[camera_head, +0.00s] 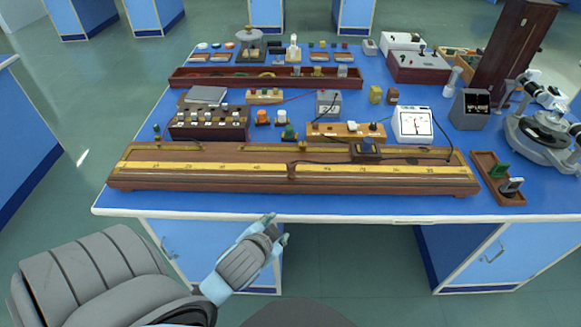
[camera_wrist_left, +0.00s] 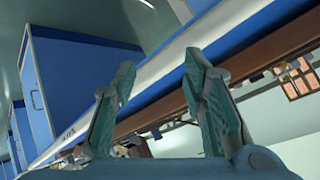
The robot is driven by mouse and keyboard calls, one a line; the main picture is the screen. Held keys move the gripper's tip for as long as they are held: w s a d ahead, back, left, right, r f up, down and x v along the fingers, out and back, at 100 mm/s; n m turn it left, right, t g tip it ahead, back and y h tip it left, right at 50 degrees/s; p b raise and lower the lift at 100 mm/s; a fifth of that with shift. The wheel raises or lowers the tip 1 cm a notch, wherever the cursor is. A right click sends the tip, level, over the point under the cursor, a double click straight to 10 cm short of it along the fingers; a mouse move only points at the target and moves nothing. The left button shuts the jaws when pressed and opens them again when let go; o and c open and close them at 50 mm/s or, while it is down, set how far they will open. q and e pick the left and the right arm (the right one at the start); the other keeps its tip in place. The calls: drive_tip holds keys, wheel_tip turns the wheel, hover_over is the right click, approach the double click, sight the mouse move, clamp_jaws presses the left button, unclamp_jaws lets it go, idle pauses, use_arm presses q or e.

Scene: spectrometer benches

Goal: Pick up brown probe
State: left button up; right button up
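A long wooden metre bridge (camera_head: 150,183) with a yellow scale lies along the front of the blue bench. I cannot pick out the probe for certain in that view. My right gripper is out of view.
A black block (camera_head: 366,151) with wires sits at the bridge's back edge. Behind are a resistance box (camera_head: 208,124), a white meter (camera_head: 413,124) and a long wooden tray (camera_head: 225,83). A small tray (camera_head: 485,165) and a spectrometer (camera_head: 540,135) stand at right. A blue strip in front of the bridge is clear.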

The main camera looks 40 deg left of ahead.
use_arm(q)
drive_tip(key=w+d+r+m+t+h, duration=0.15)
drive_tip(key=w+r+m+t, duration=0.3)
drive_tip(key=r, duration=0.45)
drive_tip(key=w+r+m+t+h, duration=0.2)
drive_tip(key=w+r+m+t, duration=0.25)
drive_tip(key=r, duration=0.45)
drive_tip(key=w+d+r+m+t+h, duration=0.15)
drive_tip(key=w+r+m+t, duration=0.3)
drive_tip(key=r, duration=0.45)
drive_tip(key=d+r+m+g+h, duration=0.2)
drive_tip(key=d+r+m+h, duration=0.25)
drive_tip(key=m+h, duration=0.4)
drive_tip(key=m+g+y, duration=0.8)
drive_tip(key=m+g, duration=0.8)
drive_tip(key=g, duration=0.1)
approach(290, 164)
drive_tip(key=b+x, duration=0.1)
drive_tip(key=x, duration=0.9)
drive_tip(key=shift+w+d+f, duration=0.15)
drive_tip(key=shift+f, duration=0.2)
drive_tip(key=shift+t, duration=0.25)
clamp_jaws()
